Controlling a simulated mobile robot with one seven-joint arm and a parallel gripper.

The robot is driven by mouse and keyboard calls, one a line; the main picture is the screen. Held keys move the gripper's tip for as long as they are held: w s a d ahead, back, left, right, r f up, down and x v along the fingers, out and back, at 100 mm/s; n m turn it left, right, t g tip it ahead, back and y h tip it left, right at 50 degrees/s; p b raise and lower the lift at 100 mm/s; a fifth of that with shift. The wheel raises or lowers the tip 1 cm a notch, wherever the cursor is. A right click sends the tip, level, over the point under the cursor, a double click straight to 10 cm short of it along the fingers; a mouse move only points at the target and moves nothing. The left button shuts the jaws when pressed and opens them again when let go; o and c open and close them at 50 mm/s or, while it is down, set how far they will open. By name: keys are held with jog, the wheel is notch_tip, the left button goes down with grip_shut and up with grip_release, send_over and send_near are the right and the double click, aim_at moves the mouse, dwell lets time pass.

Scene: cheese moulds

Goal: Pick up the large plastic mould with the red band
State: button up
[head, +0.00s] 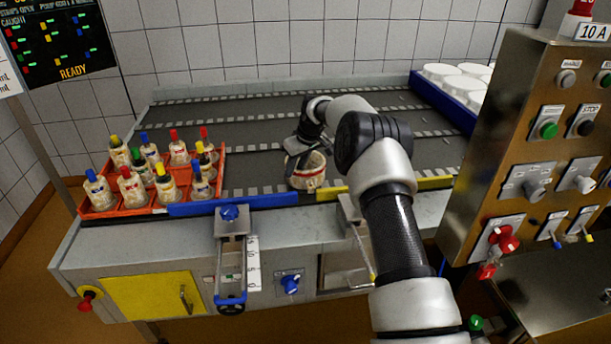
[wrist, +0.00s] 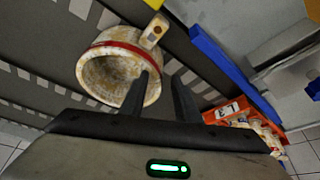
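The large mould with the red band (head: 307,176) is a stained, cream-coloured cup on the grey conveyor near its front edge. In the wrist view the mould (wrist: 104,52) shows its open mouth, a red band around its wall and a tab with a brown spot. My gripper (wrist: 162,76) is open, with its two fingers apart. One finger overlaps the right part of the mould's mouth and the other is just outside its wall. I cannot tell whether either finger touches it. In the head view my gripper is over the mould and partly hides it.
Orange crates (head: 158,209) with several small colour-capped bottles stand at left. A blue bar (head: 232,205) and a yellow bar (head: 433,183) line the front edge. A blue tray (head: 436,97) of white moulds stands at back right. A steel control cabinet (head: 520,150) bounds the right.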

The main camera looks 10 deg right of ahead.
aim_at(288, 182)
jog(key=x, duration=0.5)
jog(key=shift+w+a+b, duration=0.1)
jog(key=shift+w+b, duration=0.15)
jog(key=shift+b, duration=0.15)
jog(key=shift+r, duration=0.1)
grip_shut()
